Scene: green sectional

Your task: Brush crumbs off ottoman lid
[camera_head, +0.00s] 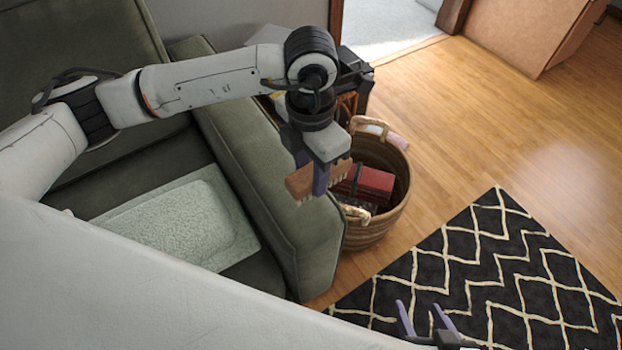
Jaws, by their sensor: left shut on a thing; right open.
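My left gripper (312,172) is shut on a wooden brush (340,173) with pale bristles pointing down. In the head view the brush hangs in front of the green sofa's arm end and the wicker basket. Its height above them is hard to tell. My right gripper (427,322) is open and empty at the bottom edge, seen against the patterned rug. I cannot make out an ottoman lid or any crumbs in this view.
A wicker basket (372,234) with red items inside stands beside the green sofa (285,215). A pale green cushion or cloth (190,225) lies on the seat. A black-and-cream rug (490,270) covers the floor at right. Wooden floor (480,110) beyond is clear.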

